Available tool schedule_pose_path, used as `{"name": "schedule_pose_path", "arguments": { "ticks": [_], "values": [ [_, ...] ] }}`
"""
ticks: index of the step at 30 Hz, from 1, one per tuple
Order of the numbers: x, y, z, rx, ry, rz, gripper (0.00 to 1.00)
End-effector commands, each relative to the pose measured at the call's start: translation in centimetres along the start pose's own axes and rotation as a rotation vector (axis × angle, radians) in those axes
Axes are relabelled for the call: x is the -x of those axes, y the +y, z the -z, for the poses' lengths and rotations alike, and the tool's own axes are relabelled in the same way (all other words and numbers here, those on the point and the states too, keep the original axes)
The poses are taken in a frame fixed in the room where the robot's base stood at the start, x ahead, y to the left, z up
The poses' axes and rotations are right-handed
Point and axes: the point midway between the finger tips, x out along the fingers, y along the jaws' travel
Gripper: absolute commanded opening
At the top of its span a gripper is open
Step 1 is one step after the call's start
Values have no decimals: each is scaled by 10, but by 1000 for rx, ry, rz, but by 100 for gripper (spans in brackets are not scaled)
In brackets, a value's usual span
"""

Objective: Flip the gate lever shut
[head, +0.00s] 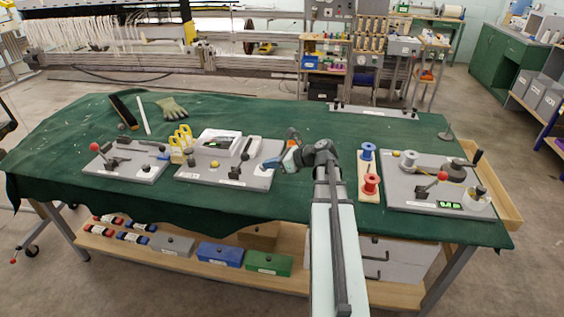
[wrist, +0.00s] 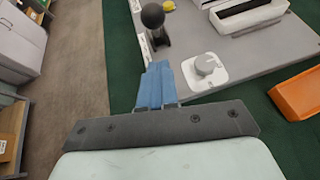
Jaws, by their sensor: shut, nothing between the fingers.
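My gripper (head: 288,160) is at the right edge of the middle grey board (head: 225,179) in the head view. In the wrist view its blue fingers (wrist: 160,70) are together and empty. A lever with a black ball knob (wrist: 153,16) stands on the grey board just beyond the fingertips, apart from them. In the head view a dark lever (head: 245,151) shows at that board's right side, left of my gripper. I cannot read the labels, so I cannot tell for certain which lever is the gate lever.
A white block with a round knob (wrist: 206,65) sits right of the fingers. An orange tray (wrist: 298,97) lies on the green cloth. A left board has a red-knobbed lever (head: 94,147); a right board has another (head: 442,176). Thread spools (head: 370,184) stand right of my arm.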

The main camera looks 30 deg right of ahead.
Motion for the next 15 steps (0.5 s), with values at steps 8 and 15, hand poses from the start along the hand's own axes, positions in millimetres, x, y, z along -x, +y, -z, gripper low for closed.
{"name": "schedule_pose_path", "arguments": {
  "ticks": [8, 15],
  "values": [
    [-30, 0, -19, 1, 0, -2, 0],
    [-38, 0, -28, 1, 0, 0, 0]
  ]
}}
